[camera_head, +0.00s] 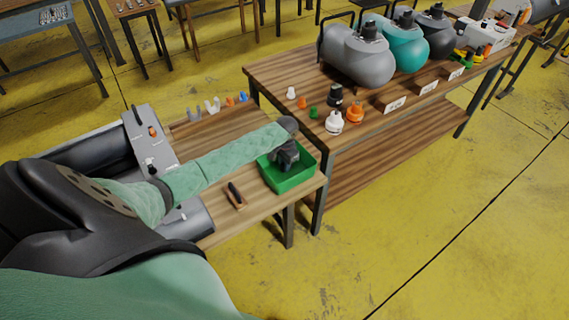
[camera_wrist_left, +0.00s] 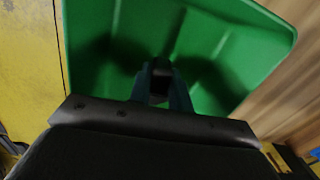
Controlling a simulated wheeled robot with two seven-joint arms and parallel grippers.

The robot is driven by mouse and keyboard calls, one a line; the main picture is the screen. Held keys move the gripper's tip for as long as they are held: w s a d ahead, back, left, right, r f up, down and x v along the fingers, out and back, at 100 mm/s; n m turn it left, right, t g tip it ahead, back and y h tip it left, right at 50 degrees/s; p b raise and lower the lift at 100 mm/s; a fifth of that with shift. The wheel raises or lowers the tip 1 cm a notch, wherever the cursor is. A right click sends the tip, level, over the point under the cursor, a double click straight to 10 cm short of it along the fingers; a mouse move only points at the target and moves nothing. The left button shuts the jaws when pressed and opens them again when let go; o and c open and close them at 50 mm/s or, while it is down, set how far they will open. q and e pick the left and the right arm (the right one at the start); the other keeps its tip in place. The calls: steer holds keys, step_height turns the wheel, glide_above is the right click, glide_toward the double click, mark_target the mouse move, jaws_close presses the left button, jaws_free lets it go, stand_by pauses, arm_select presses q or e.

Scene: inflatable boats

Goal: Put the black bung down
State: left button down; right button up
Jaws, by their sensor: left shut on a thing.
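My left gripper (camera_head: 287,160) reaches over the green tray (camera_head: 293,183) at the right end of the near wooden bench. In the left wrist view, the left gripper (camera_wrist_left: 160,90) is shut on the black bung (camera_wrist_left: 160,68), a small dark piece between the fingertips. The green tray (camera_wrist_left: 115,25) fills most of that view behind the bung, and its floor looks empty there. I cannot tell whether the bung touches the tray. In the head view the bung cannot be told apart from the dark gripper. My right gripper is not in view.
An orange-and-black tool (camera_head: 236,196) lies left of the tray. Behind, a taller bench (camera_head: 365,150) holds small white, orange, green and black fittings, a white cap (camera_head: 334,122) and a grey tank (camera_head: 357,52).

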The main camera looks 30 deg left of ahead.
arm_select(q)
steer(key=shift+f, duration=0.6)
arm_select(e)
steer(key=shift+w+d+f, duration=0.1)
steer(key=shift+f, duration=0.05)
arm_select(q)
steer(key=c, duration=1.3)
jaws_free()
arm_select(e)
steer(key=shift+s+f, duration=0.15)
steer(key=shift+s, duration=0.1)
arm_select(q)
steer(key=shift+r, duration=0.1)
steer(key=shift+r, duration=0.3)
step_height(320, 180, up, 12)
steer(key=b, duration=0.2)
steer(key=shift+w+r+b, duration=0.25)
steer(key=shift+b, duration=0.15)
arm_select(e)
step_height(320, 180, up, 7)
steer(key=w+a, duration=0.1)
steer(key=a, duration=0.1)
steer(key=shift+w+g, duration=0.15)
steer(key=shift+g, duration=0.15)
arm_select(q)
steer(key=shift+d, duration=0.1)
